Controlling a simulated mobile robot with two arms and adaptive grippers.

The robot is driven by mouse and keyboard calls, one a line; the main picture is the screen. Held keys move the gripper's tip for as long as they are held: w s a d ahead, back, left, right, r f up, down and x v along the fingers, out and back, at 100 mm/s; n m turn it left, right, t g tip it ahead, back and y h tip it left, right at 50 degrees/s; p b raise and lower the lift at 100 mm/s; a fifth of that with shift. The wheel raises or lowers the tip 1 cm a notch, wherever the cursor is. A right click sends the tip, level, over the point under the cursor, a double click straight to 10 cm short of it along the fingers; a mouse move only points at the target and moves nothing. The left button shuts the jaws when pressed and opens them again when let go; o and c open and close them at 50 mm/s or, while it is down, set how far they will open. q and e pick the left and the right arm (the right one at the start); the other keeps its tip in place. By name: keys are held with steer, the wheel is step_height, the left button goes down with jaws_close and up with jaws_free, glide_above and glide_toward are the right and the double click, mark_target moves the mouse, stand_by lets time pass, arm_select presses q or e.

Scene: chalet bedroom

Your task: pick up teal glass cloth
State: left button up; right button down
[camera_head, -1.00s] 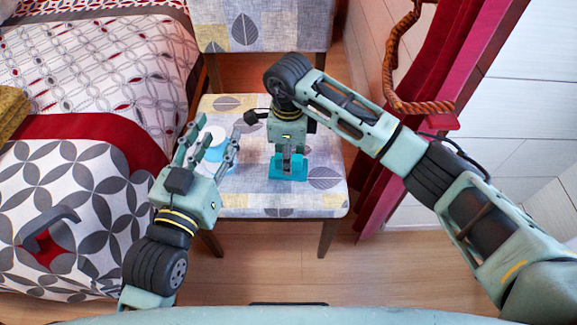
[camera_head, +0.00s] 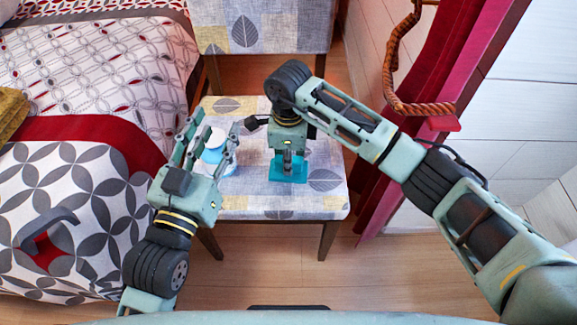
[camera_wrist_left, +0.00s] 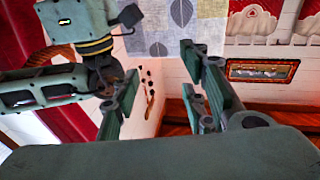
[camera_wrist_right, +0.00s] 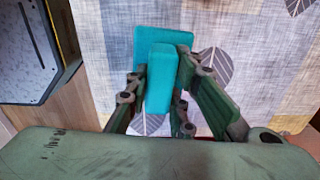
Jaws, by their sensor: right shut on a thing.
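The teal glass cloth (camera_head: 288,170) is on the patterned chair seat in the head view, below my right gripper (camera_head: 288,160). In the right wrist view the cloth (camera_wrist_right: 160,75) stands up in a fold between the fingers, with a flat part behind it. My right gripper (camera_wrist_right: 158,95) is shut on this fold. My left gripper (camera_head: 209,145) is open and empty, in front of the left part of the chair. Its spread fingers also show in the left wrist view (camera_wrist_left: 160,85).
A white and blue round object (camera_head: 215,158) is on the chair seat (camera_head: 250,200), partly hidden behind my left gripper. A red curtain with a rope (camera_head: 400,105) hangs at the right.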

arm_select(q)
steer(key=shift+f, duration=0.1)
arm_select(e)
steer(key=shift+r, duration=0.15)
steer(key=shift+r, duration=0.25)
step_height(320, 180, up, 3)
steer(key=shift+w+r+p, duration=0.1)
steer(key=shift+r+p, duration=0.05)
steer(key=shift+p, duration=0.6)
steer(key=shift+s+d+r, duration=0.3)
steer(key=shift+s+r, duration=0.2)
steer(key=shift+s, duration=0.2)
arm_select(q)
steer(key=s+a+f+g+y+p, duration=0.1)
steer(key=s+a+f+g, duration=0.1)
steer(key=s+f+g, duration=0.3)
steer(key=s+a+f+g+y+p, duration=0.1)
steer(key=s+f+g, duration=0.5)
steer(key=f, duration=0.6)
steer(key=shift+a+f+n+y+p, duration=0.2)
steer(key=shift+a+n+y+p, duration=0.15)
steer(key=shift+a+y, duration=0.6)
arm_select(e)
steer(key=s+d+r, duration=0.3)
steer(key=s+r, duration=0.3)
steer(key=s, duration=0.3)
steer(key=shift+s+d, duration=0.3)
steer(key=shift+s, duration=0.1)
